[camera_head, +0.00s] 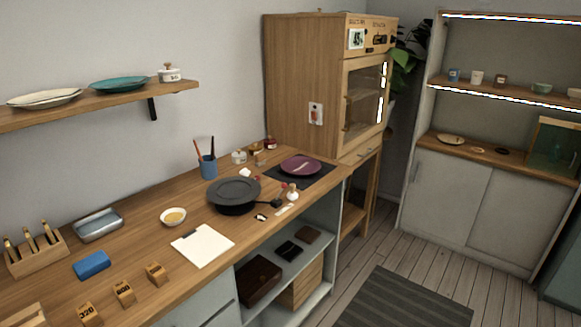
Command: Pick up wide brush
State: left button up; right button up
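I cannot pick out the wide brush for certain. A blue cup (207,167) at the back of the wooden counter holds a red-handled and a dark-handled slim tool, whose lower ends are hidden inside it. A wooden rack (38,257) at the left end holds several upright tools, too small to identify. A small pale flat item (285,210) lies near the counter's front edge, and I cannot tell what it is. Neither of my grippers is in view.
The counter (140,230) also carries a dark round pan-like object (233,194), a white sheet (203,245), a small bowl (173,217), a metal tray (98,225), a blue block (91,265), numbered wooden blocks (123,292) and a purple plate (300,165). A wooden cabinet (305,80) stands behind.

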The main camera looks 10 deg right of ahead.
aim_at(260, 157)
jog(key=u, duration=0.45)
jog(key=i+l+u, duration=0.15)
jog(key=l+u, duration=1.2)
jog(key=l, duration=0.2)
